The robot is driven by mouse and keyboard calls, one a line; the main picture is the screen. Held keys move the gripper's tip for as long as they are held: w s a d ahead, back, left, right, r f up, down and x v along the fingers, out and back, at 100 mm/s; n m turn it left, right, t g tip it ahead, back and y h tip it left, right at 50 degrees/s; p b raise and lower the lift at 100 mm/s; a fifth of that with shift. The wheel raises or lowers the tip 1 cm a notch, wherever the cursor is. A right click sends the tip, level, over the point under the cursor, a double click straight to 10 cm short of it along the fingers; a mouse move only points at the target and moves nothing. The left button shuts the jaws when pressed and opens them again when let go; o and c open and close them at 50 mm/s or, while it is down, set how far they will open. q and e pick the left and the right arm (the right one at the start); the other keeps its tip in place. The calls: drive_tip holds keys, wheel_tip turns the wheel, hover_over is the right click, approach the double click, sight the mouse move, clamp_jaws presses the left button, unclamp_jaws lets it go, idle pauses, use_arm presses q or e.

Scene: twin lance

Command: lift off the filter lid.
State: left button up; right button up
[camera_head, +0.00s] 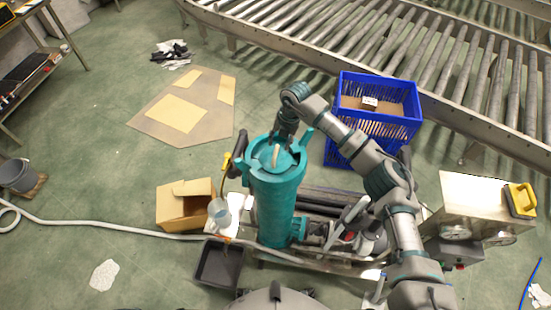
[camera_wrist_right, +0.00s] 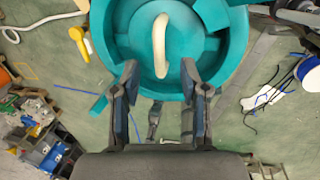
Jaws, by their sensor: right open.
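The teal filter housing (camera_head: 273,205) stands upright in the middle of the head view. Its round teal lid (camera_head: 262,155) is on top and carries a pale curved handle (camera_head: 275,156). In the wrist view the lid (camera_wrist_right: 130,30) fills the top middle, with the handle (camera_wrist_right: 160,40) near its centre. My right gripper (camera_head: 286,138) is over the far side of the lid, fingers pointing down. In the wrist view the open right gripper (camera_wrist_right: 159,68) has its fingers apart on either side of the handle's lower end, with nothing held. I cannot tell the height gap. My left gripper is out of view.
A blue crate (camera_head: 372,112) stands behind my right arm, before a roller conveyor (camera_head: 460,70). A cardboard box (camera_head: 182,206), a clear jug (camera_head: 219,212) and a black tray (camera_head: 219,264) are left of the housing. A pale hose (camera_head: 110,230) crosses the floor. A metal box (camera_head: 470,205) stands right.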

sight(276, 150)
drive_tip(key=f, duration=0.3)
drive_tip(key=a+f, duration=0.1)
drive_tip(key=f, duration=0.2)
drive_tip(key=shift+w+a+f+p, duration=0.15)
drive_tip(key=shift+w+a+p, duration=0.05)
drive_tip(key=shift+p, duration=0.2)
clamp_jaws()
